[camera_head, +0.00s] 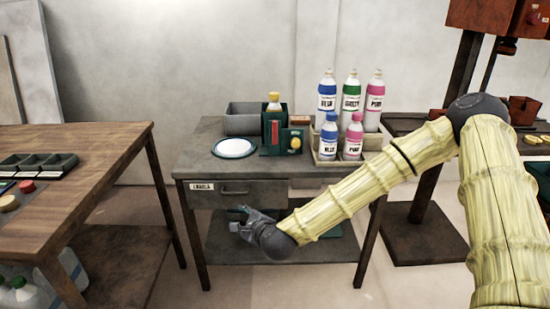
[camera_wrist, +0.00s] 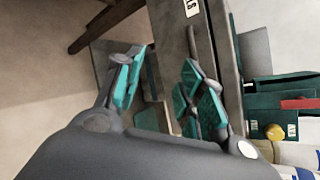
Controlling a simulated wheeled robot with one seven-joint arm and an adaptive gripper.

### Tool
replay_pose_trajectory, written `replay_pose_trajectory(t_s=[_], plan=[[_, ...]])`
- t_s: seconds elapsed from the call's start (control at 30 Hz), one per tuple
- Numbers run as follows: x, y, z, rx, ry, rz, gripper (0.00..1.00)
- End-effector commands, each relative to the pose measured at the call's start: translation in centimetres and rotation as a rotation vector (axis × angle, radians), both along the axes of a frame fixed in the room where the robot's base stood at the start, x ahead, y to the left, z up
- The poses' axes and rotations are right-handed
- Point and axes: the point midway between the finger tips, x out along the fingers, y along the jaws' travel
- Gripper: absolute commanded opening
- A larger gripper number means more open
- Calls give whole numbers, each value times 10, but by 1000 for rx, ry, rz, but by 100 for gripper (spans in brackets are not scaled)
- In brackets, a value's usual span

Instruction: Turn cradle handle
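A dark green cradle (camera_head: 267,133) stands on the grey middle table and holds a bottle with a yellow cap (camera_head: 274,98). A yellow knob (camera_head: 295,143) on its front right looks like its handle. In the wrist view the cradle (camera_wrist: 262,108) and the yellow knob (camera_wrist: 274,131) are at the right edge, partly cut off. My gripper (camera_head: 241,215) is below the tabletop, in front of the drawer, lower left of the cradle and apart from it. In the wrist view its teal-padded fingers (camera_wrist: 160,78) are spread with nothing visible between them.
The table's drawer (camera_head: 262,193) has a bar handle (camera_head: 235,191) just above my gripper; contact is unclear. A white dish (camera_head: 234,147), a grey bin (camera_head: 243,118) and a crate of labelled bottles (camera_head: 327,154) flank the cradle. A wooden table (camera_head: 95,165) stands left.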

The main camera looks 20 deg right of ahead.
Motion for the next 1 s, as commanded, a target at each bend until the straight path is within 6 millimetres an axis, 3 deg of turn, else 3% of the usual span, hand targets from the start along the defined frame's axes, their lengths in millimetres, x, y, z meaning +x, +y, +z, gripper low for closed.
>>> replay_pose_trajectory(t_s=[0.1, 0.2, 0.4, 0.5, 0.77, 1.0], plan=[[41, -32, 37, 215, -87, -160, 39], [65, -63, 79, 399, -160, -275, 39], [88, -122, 146, 691, -281, -429, 39], [92, -140, 167, 778, -318, -467, 39], [103, -154, 182, 838, -342, -493, 39], [138, -156, 181, 836, -342, -492, 39]])
